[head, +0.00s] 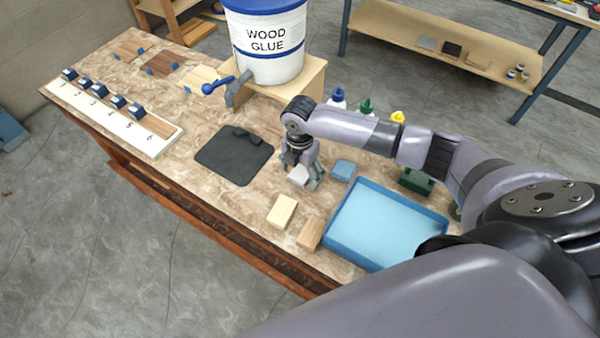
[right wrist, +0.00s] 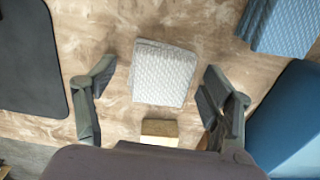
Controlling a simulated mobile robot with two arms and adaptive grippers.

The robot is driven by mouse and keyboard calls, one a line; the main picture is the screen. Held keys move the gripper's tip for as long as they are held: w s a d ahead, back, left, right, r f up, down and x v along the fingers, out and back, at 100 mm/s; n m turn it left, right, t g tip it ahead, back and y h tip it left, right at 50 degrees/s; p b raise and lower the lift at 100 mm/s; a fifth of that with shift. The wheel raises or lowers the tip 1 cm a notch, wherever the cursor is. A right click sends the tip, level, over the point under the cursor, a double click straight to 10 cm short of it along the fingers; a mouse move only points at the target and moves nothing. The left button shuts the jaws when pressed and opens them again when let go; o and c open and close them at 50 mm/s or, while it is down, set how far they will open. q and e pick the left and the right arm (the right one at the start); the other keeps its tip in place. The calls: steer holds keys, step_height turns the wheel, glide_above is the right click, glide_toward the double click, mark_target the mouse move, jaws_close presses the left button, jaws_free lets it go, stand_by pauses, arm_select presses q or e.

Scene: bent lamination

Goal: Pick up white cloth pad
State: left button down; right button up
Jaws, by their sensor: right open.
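The white cloth pad (head: 299,174) lies on the marbled bench top, partly covered by my right gripper in the head view. In the right wrist view the white cloth pad (right wrist: 164,73) is a quilted, folded square in the middle. My right gripper (head: 302,181) is open above it. In the right wrist view the two fingers of my right gripper (right wrist: 151,95) stand apart on either side of the pad, with gaps to it. Nothing is between the fingertips that I can see them touch. My left gripper is not in view.
A blue cloth pad (head: 343,170) lies just right of the gripper. A blue tray (head: 385,222) and two wooden blocks, one pale (head: 282,210) and one brown (head: 310,232), are close by. A black mat (head: 222,150) lies left. The wood glue bucket (head: 268,45) stands behind on a wooden stand.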

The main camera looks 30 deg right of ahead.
mark_target(300, 172)
steer(key=c, duration=1)
steer(key=shift+c, duration=0.2)
steer(key=shift+r, duration=0.1)
step_height(300, 172, up, 20)
steer(key=b, duration=0.2)
steer(key=shift+b, duration=0.35)
steer(key=o, duration=0.4)
steer(key=c, duration=0.5)
